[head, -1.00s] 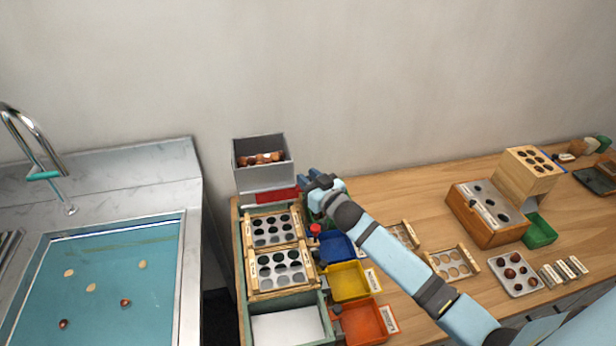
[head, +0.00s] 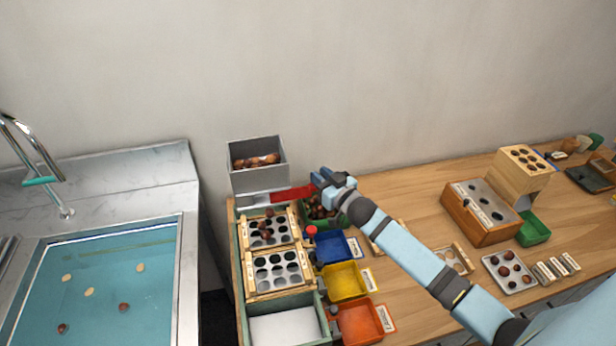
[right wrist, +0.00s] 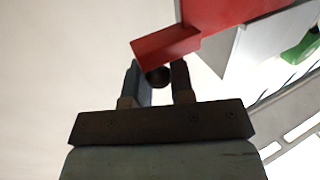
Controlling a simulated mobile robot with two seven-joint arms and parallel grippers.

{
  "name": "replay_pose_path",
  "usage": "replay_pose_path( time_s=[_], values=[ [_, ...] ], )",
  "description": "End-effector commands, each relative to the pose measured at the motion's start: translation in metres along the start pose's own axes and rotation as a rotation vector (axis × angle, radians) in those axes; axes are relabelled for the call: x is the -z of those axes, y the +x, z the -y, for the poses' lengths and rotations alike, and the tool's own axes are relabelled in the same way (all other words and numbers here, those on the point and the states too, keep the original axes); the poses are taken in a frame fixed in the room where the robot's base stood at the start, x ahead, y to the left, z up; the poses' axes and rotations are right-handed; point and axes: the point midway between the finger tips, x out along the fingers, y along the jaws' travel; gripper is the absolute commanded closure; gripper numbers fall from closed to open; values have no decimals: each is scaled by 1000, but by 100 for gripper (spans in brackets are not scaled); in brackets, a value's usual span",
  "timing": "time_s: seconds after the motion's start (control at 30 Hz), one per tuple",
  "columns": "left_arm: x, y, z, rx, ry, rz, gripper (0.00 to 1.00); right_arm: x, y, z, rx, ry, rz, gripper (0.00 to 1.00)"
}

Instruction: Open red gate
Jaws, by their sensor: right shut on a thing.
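The red gate (head: 292,194) is a flat red slide under the grey hopper (head: 258,178). It sticks out to the right of the hopper. My right gripper (head: 322,181) is shut on the gate's right end. In the right wrist view the red gate (right wrist: 220,20) rises above my right gripper's fingers (right wrist: 158,78), with a dark round knob between them. Chestnuts (head: 256,160) lie in the hopper. A few chestnuts (head: 266,226) lie on the upper holed plate (head: 280,231) below it. My left gripper is out of view.
A lower holed plate (head: 279,271) sits in front of the upper one. A green bin (head: 310,221) with chestnuts, a blue bin (head: 335,247), a yellow bin (head: 345,283) and an orange bin (head: 362,322) stand to the right. The sink (head: 100,290) is left.

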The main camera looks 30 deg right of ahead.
Motion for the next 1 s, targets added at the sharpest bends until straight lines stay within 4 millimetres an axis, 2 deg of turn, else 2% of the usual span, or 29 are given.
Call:
replay_pose_path(
  time_s=[0.23,0.27,0.3,0.67,0.77,1.0],
  values=[
    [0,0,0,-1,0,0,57,0,0,-1,0,3,0,100],
    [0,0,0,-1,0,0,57,0,0,-1,0,3,0,75],
    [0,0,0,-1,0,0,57,0,0,-1,0,2,0,71],
    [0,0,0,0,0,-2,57,-2,-6,-1,0,2,1,71],
    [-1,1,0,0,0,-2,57,-3,-19,-1,1,2,2,71],
    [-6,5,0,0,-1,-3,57,-4,-73,-1,0,3,3,71]
  ],
)
